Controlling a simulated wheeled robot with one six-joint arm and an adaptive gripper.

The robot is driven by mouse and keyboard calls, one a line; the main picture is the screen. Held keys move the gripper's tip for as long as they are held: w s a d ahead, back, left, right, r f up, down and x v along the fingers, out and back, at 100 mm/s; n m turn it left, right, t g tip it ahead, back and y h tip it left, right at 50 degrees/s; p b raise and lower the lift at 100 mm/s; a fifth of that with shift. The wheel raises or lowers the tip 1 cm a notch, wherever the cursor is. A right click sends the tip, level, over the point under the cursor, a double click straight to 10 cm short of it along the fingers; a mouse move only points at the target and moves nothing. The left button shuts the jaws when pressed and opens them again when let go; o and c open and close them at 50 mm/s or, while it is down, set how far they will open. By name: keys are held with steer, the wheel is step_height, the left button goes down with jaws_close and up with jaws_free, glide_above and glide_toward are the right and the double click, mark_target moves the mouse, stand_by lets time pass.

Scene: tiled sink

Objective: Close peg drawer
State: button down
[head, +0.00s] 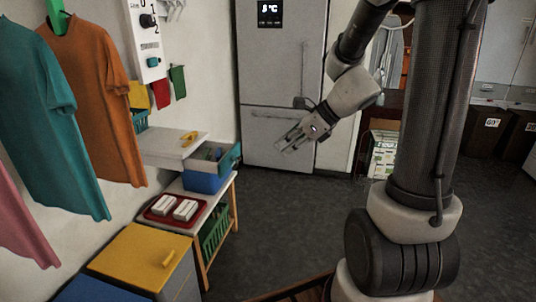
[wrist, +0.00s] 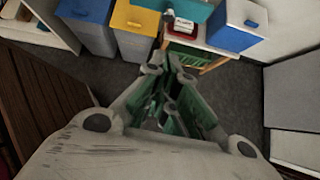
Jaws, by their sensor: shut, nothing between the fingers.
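A teal-fronted drawer (head: 229,157), which I take as the peg drawer, stands pulled out from a white wall unit (head: 165,146) at the left in the head view. Blue and greenish things show inside its open top; I cannot tell whether they are pegs. My gripper (head: 283,146) is in the air to the right of the drawer front, clearly apart from it, and points left. It is shut and empty. In the wrist view its fingers (wrist: 168,66) reach up the middle. I cannot surely identify the drawer in that view.
Below the drawer, a blue box (head: 203,183) and a red tray (head: 160,212) with white blocks stand on a low table. A yellow-lidded bin (head: 150,255) is in front. Shirts hang at left; a fridge (head: 282,60) stands behind. The grey floor (head: 270,220) between is clear.

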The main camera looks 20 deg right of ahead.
mark_target(209, 159)
steer(key=w+a+r+x, duration=0.1)
steer(key=r+x, duration=0.1)
steer(key=x, duration=1)
steer(key=shift+a, duration=0.3)
steer(key=shift+w, duration=0.15)
steer(key=w+a, duration=0.2)
steer(key=a, duration=0.1)
steer(key=w+a, duration=0.2)
steer(key=a, duration=0.1)
steer(key=w+a, duration=0.3)
steer(key=shift+a, duration=0.35)
steer(key=shift+w+a, duration=0.2)
steer(key=shift+r, duration=0.1)
